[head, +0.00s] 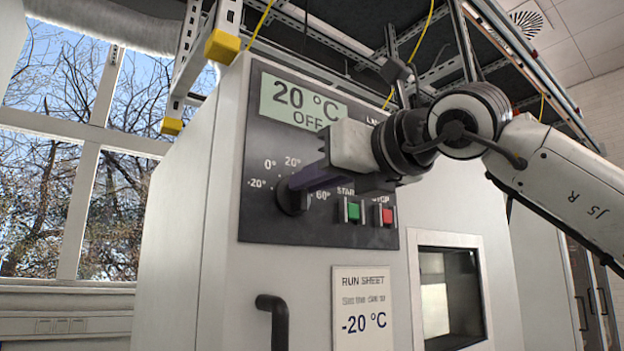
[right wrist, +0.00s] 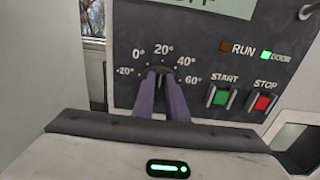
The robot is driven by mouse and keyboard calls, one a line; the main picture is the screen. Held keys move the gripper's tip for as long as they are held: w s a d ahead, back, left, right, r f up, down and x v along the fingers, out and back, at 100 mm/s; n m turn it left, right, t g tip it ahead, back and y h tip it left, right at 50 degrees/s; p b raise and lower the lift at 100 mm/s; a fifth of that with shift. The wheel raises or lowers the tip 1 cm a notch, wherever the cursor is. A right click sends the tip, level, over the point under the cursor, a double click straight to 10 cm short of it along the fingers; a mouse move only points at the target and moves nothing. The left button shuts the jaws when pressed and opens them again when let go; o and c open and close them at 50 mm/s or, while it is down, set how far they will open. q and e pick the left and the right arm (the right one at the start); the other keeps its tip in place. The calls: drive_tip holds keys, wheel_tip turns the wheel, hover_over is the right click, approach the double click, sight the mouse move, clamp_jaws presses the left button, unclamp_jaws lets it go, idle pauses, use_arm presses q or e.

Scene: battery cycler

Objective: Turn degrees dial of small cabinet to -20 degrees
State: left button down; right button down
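The small cabinet (head: 190,180) has a dark control panel with a black degrees dial (head: 291,200). Scale marks from -20° to 60° are printed around the dial. The display (head: 300,100) reads 20 °C and OFF. My right gripper (head: 296,182) reaches in from the right, its purple fingers at the dial. In the right wrist view the two fingers (right wrist: 160,82) sit close together on either side of the dial's grip (right wrist: 160,72) and appear shut on it. The fingers partly hide the dial, so its pointer cannot be read. My left gripper is not in view.
A green START button (head: 353,211) and a red STOP button (head: 383,214) lie right of the dial. A run sheet (head: 362,310) below reads -20 °C. A black handle (head: 275,318) sticks out below the panel. The DOOR lamp (right wrist: 266,55) is lit green.

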drive_tip(key=shift+n, duration=0.4)
drive_tip(key=shift+s+a+f+n+p, duration=0.15)
drive_tip(key=shift+a+f+n+p, duration=0.05)
drive_tip(key=shift+n, duration=2.35)
drive_tip(key=shift+s+a+f+n+p, duration=0.1)
drive_tip(key=shift+a+f+n+p, duration=0.05)
drive_tip(key=shift+n, duration=2.35)
drive_tip(key=shift+s+a+f+n+p, duration=0.15)
drive_tip(key=shift+a+f+n+p, duration=0.05)
drive_tip(key=shift+n, duration=2.35)
drive_tip(key=c, duration=1.8)
unclamp_jaws()
drive_tip(key=shift+o, duration=0.2)
